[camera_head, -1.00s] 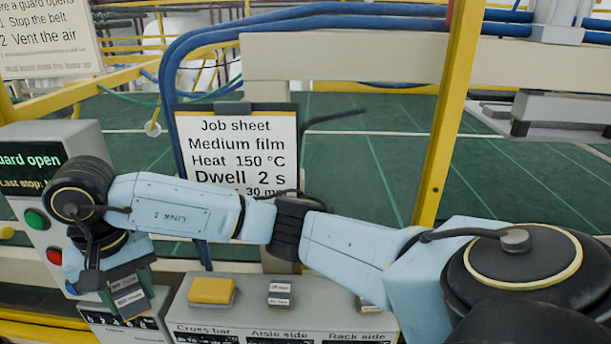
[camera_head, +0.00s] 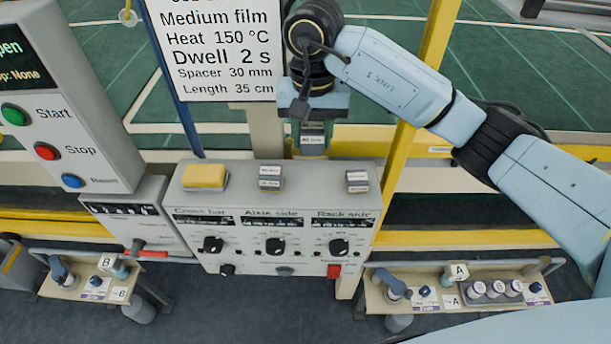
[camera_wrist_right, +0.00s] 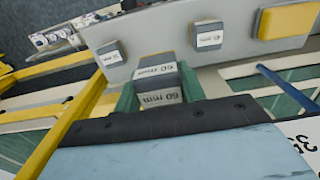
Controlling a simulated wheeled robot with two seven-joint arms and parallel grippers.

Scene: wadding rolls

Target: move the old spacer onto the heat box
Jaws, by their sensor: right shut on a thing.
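The old spacer (camera_head: 313,140) is a small grey block with white labels, and its label reads 60 mm in the right wrist view (camera_wrist_right: 158,82). My right gripper (camera_head: 312,128) is shut on it, with a green finger on each side. It hangs by the back edge of the heat box (camera_head: 284,215), between the two blocks there; its exact height over the top is unclear. The heat box is a grey cabinet with several knobs. On its top stand a yellow block (camera_head: 205,176) and two labelled grey blocks (camera_head: 269,177) (camera_head: 357,181). My left gripper is out of view.
A job sheet (camera_head: 215,50) stands behind, reading Spacer 30 mm. A yellow post (camera_head: 408,140) rises right of the heat box. A button panel (camera_head: 55,130) is at the left. Low shelves (camera_head: 90,281) (camera_head: 460,294) with small items flank the box.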

